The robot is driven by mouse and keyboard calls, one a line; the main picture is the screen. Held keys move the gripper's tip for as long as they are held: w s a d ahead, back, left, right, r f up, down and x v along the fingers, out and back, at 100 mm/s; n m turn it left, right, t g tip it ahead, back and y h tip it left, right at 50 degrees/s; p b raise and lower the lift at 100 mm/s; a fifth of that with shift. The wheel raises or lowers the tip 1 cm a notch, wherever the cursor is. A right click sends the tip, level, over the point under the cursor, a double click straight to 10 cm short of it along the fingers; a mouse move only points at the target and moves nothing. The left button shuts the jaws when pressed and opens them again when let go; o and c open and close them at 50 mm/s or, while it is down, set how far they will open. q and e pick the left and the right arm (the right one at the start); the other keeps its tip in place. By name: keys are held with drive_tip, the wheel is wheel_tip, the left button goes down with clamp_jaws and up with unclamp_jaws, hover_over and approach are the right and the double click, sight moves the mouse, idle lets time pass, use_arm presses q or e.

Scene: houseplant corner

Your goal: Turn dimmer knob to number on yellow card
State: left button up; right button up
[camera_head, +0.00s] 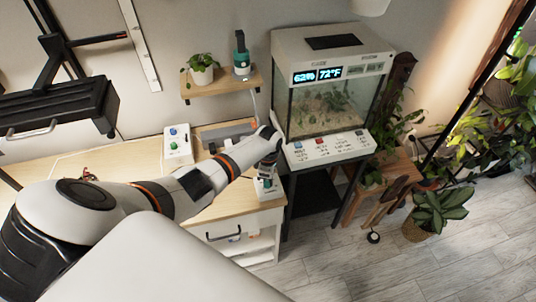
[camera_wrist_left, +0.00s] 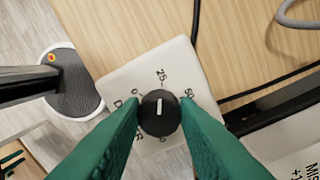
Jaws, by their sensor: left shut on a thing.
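The dimmer knob (camera_wrist_left: 159,113) is round and black with a white pointer line, on a white dimmer box (camera_wrist_left: 120,82) with printed numbers around it. The pointer line stands nearly upright in the left wrist view, roughly toward the "25" mark; "50" is at the upper right. My left gripper (camera_wrist_left: 160,108) is shut on the knob, with a green finger on each side. In the head view my left gripper (camera_head: 268,160) reaches down over the dimmer box (camera_head: 268,188) at the counter's right end. I see no yellow card. My right gripper is not in view.
The wooden counter (camera_head: 208,207) also carries a white box (camera_head: 178,145) with coloured knobs. A glass terrarium (camera_head: 325,105) with a control panel (camera_head: 330,148) stands close to the right of my gripper. A shelf (camera_head: 222,83) hangs above. A dark cable crosses the counter beside the dimmer box.

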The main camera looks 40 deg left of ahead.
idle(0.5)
use_arm(q)
drive_tip(key=o, duration=1)
drive_tip(key=r, duration=1.2)
drive_tip(key=shift+w+a, duration=0.15)
drive_tip(key=shift+w, duration=0.1)
drive_tip(key=shift+f, duration=0.1)
